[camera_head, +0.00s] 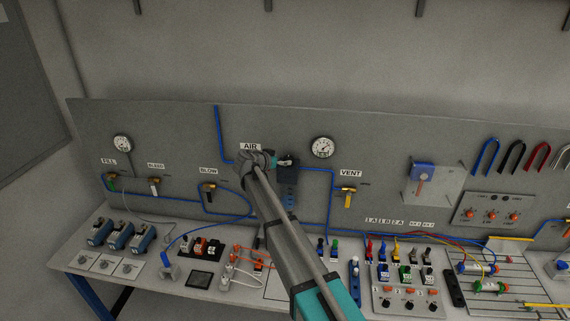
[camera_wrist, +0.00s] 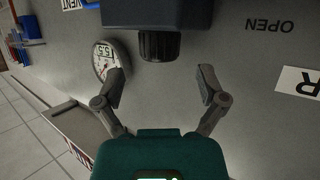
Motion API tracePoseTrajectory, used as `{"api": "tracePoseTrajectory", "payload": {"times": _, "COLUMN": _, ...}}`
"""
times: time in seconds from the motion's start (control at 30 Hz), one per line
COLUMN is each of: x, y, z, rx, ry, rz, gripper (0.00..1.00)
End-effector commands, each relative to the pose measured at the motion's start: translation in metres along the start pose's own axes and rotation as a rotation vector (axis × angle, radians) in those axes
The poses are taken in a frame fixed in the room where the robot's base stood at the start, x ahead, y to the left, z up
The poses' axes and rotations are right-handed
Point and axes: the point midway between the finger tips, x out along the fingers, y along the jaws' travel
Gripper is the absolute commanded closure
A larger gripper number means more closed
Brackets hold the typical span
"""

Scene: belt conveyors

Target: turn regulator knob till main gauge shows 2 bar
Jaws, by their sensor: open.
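The regulator is a dark block (camera_head: 288,168) on the grey panel, right of the AIR label. Its ribbed black knob (camera_wrist: 158,46) shows at the top middle of the wrist view. My gripper (camera_wrist: 163,72) is open, with one finger on each side below the knob; I see no contact. In the head view my gripper (camera_head: 275,160) is just left of the regulator and partly hides it. A round white gauge (camera_head: 322,148) sits up and right of the regulator; it also shows, tilted, in the wrist view (camera_wrist: 104,54). Its needle reading is too small to tell.
A second gauge (camera_head: 122,143) is at the panel's left. A yellow-handled valve (camera_head: 347,196) sits under the VENT label (camera_head: 351,173). Blue tubes (camera_head: 217,130) run along the panel. The bench below (camera_head: 225,291) carries several switches and cables. The panel above the regulator is clear.

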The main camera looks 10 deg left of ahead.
Motion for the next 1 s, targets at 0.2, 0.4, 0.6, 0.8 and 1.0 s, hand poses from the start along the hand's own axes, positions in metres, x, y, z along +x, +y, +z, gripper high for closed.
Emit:
{"api": "tracePoseTrajectory", "payload": {"times": 0.2, "x": 0.030, "y": -0.001, "z": 0.002, "rx": 0.001, "ry": 0.000, "rz": 0.000, "gripper": 0.09}}
{"api": "tracePoseTrajectory", "payload": {"times": 0.4, "x": 0.041, "y": -0.001, "z": 0.001, "rx": 0.000, "ry": 0.000, "rz": -0.002, "gripper": 0.09}}
{"api": "tracePoseTrajectory", "payload": {"times": 0.6, "x": 0.043, "y": -0.001, "z": 0.000, "rx": -0.001, "ry": 0.000, "rz": -0.002, "gripper": 0.09}}
{"api": "tracePoseTrajectory", "payload": {"times": 0.8, "x": 0.042, "y": -0.001, "z": 0.000, "rx": -0.001, "ry": 0.000, "rz": -0.003, "gripper": 0.15}}
{"api": "tracePoseTrajectory", "payload": {"times": 1.0, "x": 0.042, "y": -0.002, "z": 0.001, "rx": -0.001, "ry": 0.000, "rz": -0.003, "gripper": 0.52}}
